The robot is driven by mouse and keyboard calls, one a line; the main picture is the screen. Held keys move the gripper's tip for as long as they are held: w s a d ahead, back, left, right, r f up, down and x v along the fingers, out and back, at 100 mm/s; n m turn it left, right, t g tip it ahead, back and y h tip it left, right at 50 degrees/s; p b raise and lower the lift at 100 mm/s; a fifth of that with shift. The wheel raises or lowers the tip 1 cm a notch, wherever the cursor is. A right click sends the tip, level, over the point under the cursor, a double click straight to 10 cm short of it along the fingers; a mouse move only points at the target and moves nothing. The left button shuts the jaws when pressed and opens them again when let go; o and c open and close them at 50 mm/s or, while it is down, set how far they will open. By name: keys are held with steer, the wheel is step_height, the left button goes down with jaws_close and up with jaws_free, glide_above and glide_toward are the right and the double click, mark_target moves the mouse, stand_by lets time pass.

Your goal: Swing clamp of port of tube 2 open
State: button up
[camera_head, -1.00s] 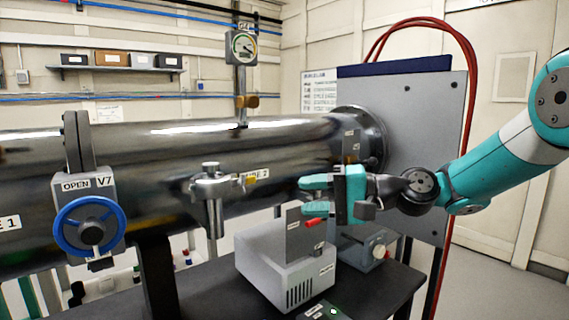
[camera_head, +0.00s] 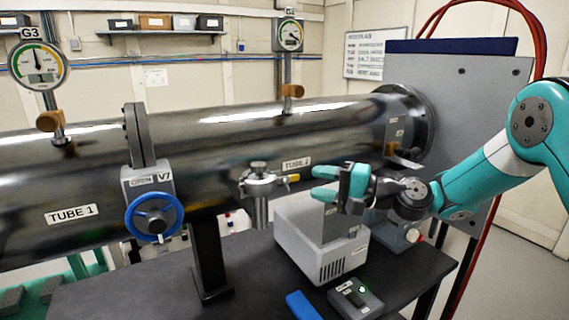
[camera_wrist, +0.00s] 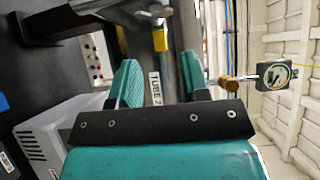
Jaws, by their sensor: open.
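Tube 2 (camera_head: 240,135) is a dark shiny pipe with a "TUBE 2" label (camera_head: 297,162). Its port (camera_head: 260,205) is a metal stub pointing down, with a metal clamp (camera_head: 258,180) around its top. The clamp's handle has a yellow tip (camera_head: 289,178) pointing right, towards my gripper. My gripper (camera_head: 322,183) is open and empty, with teal fingers pointing left, just right of the yellow tip. In the wrist view, the yellow tip (camera_wrist: 160,40) lies ahead of the gap between my fingers (camera_wrist: 158,80), apart from them. The clamp is partly cut off at that view's top.
A blue-wheel valve V7 (camera_head: 154,214) marked "OPEN" is left of the port. Gauges G3 (camera_head: 37,66) and another (camera_head: 288,36) stand above the tubes. A grey box (camera_head: 320,250) sits on the dark table (camera_head: 235,285) below my gripper, with a small control box (camera_head: 355,298) in front.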

mark_target(296, 178)
steer(key=p+x, duration=0.3)
steer(key=x, duration=0.5)
